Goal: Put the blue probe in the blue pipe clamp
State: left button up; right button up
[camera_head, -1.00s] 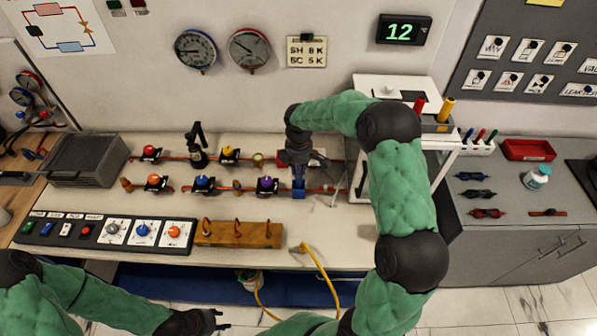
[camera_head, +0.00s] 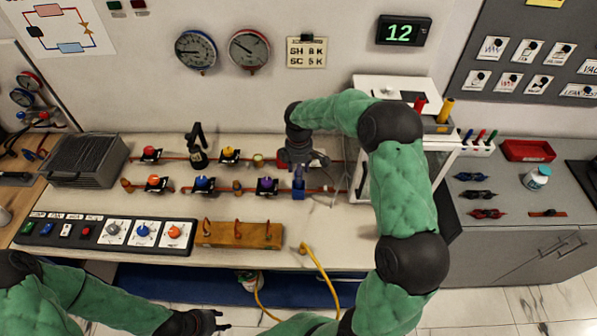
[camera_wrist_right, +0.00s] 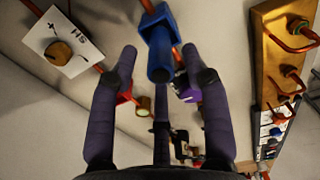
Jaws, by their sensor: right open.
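The blue pipe clamp (camera_head: 298,194) is on the lower copper pipe on the bench, and its block shows at the top of the right wrist view (camera_wrist_right: 155,18). The blue probe (camera_wrist_right: 160,60) is a short cylinder with its round end toward the wrist camera. It appears to sit in the clamp; how deep I cannot tell. My right gripper (camera_wrist_right: 157,72) is open, its fingers on either side of the probe and apart from it. In the head view the right gripper (camera_head: 297,166) is just above the clamp. My left gripper (camera_head: 220,321) is open and empty at the bottom, before the bench.
Copper pipes with coloured valves, such as the purple one (camera_head: 266,184), run left of the clamp. A wooden block with copper hooks (camera_head: 238,235) and a switch panel (camera_head: 105,233) lie in front. A white-framed case (camera_head: 447,135) stands to the right. A yellow hose (camera_head: 322,272) hangs over the front edge.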

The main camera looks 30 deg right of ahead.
notch_tip(320, 180, up, 11)
jog(key=p, duration=0.1)
